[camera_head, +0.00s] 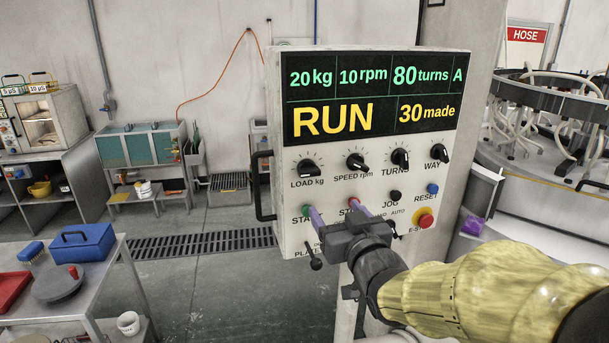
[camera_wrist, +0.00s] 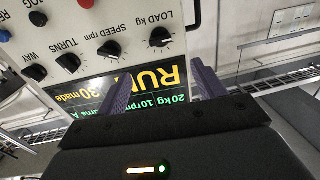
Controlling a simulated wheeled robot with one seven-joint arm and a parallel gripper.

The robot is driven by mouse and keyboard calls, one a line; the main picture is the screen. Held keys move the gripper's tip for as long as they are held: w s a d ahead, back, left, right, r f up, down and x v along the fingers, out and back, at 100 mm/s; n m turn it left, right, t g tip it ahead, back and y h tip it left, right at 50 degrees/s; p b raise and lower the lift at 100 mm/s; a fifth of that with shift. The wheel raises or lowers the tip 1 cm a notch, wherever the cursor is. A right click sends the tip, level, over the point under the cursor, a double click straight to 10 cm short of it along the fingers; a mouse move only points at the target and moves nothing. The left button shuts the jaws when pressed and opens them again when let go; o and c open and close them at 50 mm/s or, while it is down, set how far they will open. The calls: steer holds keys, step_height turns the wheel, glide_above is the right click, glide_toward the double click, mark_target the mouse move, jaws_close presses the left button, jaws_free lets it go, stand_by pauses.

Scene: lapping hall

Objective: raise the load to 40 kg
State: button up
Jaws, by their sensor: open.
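The control panel (camera_head: 375,150) is a pale box with a dark display (camera_head: 370,97). The display reads 20 kg, 10 rpm, 80 turns, A, RUN and 30 made. The black LOAD kg knob (camera_head: 307,168) is at the left of the knob row. It shows upside down in the wrist view (camera_wrist: 160,37). My gripper (camera_head: 333,205) is open and empty in front of the panel, its purple fingers below the LOAD and SPEED knobs, over the start and stop button area. In the wrist view the fingers (camera_wrist: 160,85) point towards the panel, with the LOAD knob beyond and between them.
SPEED (camera_head: 357,162), TURNS (camera_head: 400,159) and WAY (camera_head: 438,154) knobs sit to the right of LOAD. A red E-STOP (camera_head: 426,220) is low right. A black handle (camera_head: 263,186) juts from the panel's left side. A bench with a blue box (camera_head: 82,243) stands left.

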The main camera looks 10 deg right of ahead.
mark_target(311, 176)
steer(key=w+p, duration=0.3)
steer(key=w, duration=0.2)
steer(key=w+a+p, duration=0.1)
steer(key=w+p, duration=0.1)
steer(key=w, duration=0.4)
steer(key=w+p, duration=0.3)
steer(key=w, duration=0.2)
steer(key=shift+w+a+r+p, duration=0.1)
steer(key=shift+w+a+p, duration=0.05)
steer(key=shift+a+p, duration=0.15)
steer(key=shift+w, duration=0.5)
steer(key=c, duration=1)
